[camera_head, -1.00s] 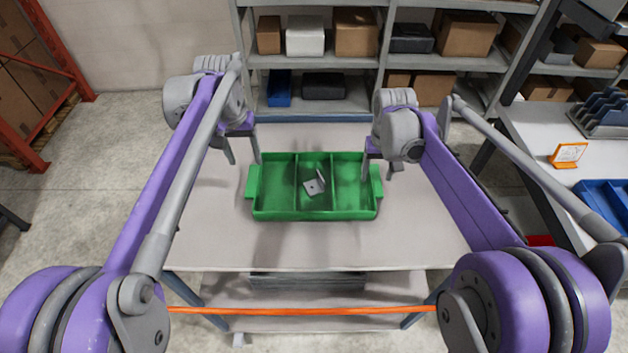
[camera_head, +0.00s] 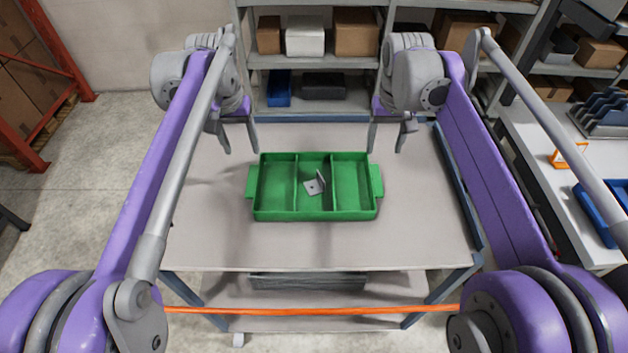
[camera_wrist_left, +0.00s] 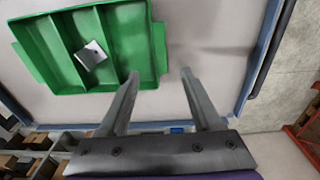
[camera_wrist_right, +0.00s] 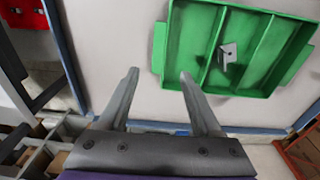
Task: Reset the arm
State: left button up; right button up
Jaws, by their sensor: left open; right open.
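My left gripper (camera_head: 241,146) is open and empty above the table, beyond the far left corner of the green tray. Its parted fingers (camera_wrist_left: 160,85) show in the left wrist view. My right gripper (camera_head: 386,145) is open and empty above the table, near the tray's far right corner. Its parted fingers (camera_wrist_right: 160,85) show in the right wrist view. The green tray (camera_head: 315,215) has three compartments and sits on the table (camera_head: 310,250). A small grey metal bracket (camera_head: 315,184) lies in its middle compartment. Neither gripper touches the tray.
A shelf unit (camera_head: 310,62) with boxes stands behind the table. A side table (camera_head: 530,140) at the right holds blue bins (camera_head: 602,210) and an orange-framed sign (camera_head: 566,155). The tabletop around the tray is clear.

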jog(key=shift+r, duration=0.45)
jog(key=shift+s, duration=0.1)
